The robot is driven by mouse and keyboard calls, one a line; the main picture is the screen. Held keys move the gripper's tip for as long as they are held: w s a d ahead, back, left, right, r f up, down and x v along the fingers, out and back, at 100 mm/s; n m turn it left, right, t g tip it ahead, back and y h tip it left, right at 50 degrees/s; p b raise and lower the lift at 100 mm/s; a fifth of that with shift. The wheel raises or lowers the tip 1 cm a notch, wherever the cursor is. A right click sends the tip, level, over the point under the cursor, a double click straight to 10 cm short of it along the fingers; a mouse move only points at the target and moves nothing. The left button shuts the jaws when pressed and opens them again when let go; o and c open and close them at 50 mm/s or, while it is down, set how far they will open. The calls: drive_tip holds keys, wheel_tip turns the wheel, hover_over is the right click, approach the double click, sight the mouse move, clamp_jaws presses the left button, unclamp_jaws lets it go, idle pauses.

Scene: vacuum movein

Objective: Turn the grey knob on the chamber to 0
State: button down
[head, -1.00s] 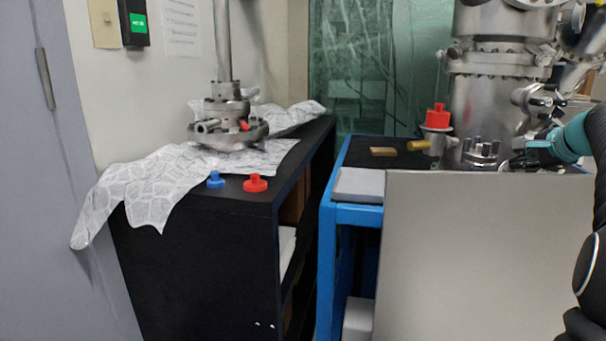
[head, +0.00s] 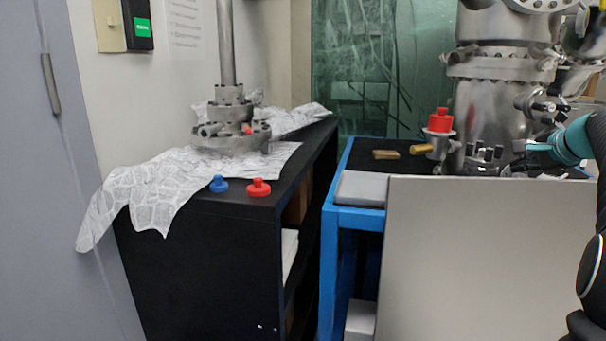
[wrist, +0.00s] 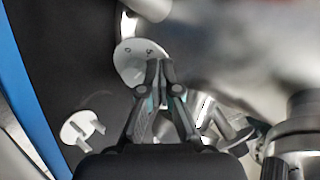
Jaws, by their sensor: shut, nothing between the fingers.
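The steel chamber (head: 490,115) stands on the blue-framed bench at the right of the head view. My gripper (head: 520,160) is low at its front, by its lower fittings. In the wrist view my gripper (wrist: 160,66) is shut and empty, its fingertips together over the lower edge of a pale grey disc (wrist: 132,56) with small dark marks. Whether they touch it I cannot tell. I cannot tell for certain whether this disc is the grey knob, and no scale or 0 mark is readable. My fingers hide part of the area.
A red-capped valve (head: 440,122) and a brass block (head: 386,155) are left of the chamber. A large grey panel (head: 480,260) stands in front. Another pale piece with prongs (wrist: 78,128) lies at left in the wrist view. Blurred metal fills its upper right.

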drive_tip(key=f+v, duration=0.1)
drive_tip(key=v, duration=0.4)
drive_tip(key=shift+s+r, duration=0.15)
drive_tip(key=shift+s, duration=0.6)
drive_tip(key=shift+w+d+f, duration=0.4)
drive_tip(key=shift+w+d, duration=0.05)
drive_tip(key=shift+w, duration=0.5)
drive_tip(key=shift+w+d+f, duration=0.35)
drive_tip(key=shift+w+d, duration=0.1)
drive_tip(key=shift+w, duration=0.5)
drive_tip(key=shift+w+d+f, duration=0.4)
drive_tip(key=shift+w+d, duration=0.05)
drive_tip(key=shift+w, duration=0.5)
